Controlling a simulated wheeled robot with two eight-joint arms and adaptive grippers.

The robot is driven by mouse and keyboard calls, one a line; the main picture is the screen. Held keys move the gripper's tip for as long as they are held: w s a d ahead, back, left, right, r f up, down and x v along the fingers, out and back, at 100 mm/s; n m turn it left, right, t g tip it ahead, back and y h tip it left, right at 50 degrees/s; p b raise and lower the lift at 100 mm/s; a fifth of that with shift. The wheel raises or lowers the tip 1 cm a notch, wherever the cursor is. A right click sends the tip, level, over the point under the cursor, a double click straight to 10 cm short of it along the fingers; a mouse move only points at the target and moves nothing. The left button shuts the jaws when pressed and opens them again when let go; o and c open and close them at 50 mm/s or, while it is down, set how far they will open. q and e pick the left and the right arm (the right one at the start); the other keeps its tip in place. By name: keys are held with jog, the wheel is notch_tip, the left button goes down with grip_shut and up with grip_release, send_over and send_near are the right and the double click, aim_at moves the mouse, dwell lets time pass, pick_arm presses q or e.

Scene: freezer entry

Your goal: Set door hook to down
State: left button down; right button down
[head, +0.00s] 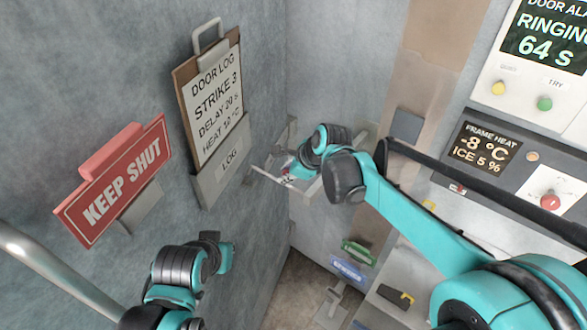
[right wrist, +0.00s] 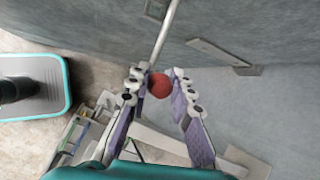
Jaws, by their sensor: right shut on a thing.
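The door hook (head: 266,178) is a thin pale rod that sticks out from the grey wall, roughly level with a slight slope. In the right wrist view the hook's rod (right wrist: 166,32) runs from the wall to a red ball knob (right wrist: 160,85). My right gripper (right wrist: 162,78) is shut on the door hook at this knob, with purple-padded fingers on either side. In the head view the right gripper (head: 289,176) partly hides the rod's end. My left gripper (head: 226,258) is low at the centre left, away from the hook; its fingers cannot be made out.
A red KEEP SHUT sign (head: 115,182) and a door log board (head: 211,95) hang on the left wall. A control panel (head: 485,150) reading -8 °C is at right, below an alarm screen (head: 545,35) reading RINGING 64 S. A grey bracket (right wrist: 222,57) is on the wall.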

jog(key=shift+w+a+f+g+h, duration=0.2)
jog(key=shift+a+f+h, duration=0.15)
jog(key=shift+h, duration=0.25)
jog(key=shift+w+a+f+g+h, duration=0.1)
jog(key=shift+a+f+g+h, duration=0.1)
jog(key=shift+a+h, duration=0.3)
jog(key=shift+a+f+n+g+h, duration=0.3)
jog(key=shift+f+h, duration=0.3)
jog(key=shift+h, duration=0.3)
jog(key=shift+d+f, duration=0.1)
jog(key=c, duration=1.4)
grip_release()
jog(key=shift+o, duration=0.5)
jog(key=a+v, duration=0.1)
jog(key=v, duration=1.1)
jog(key=shift+d, duration=0.3)
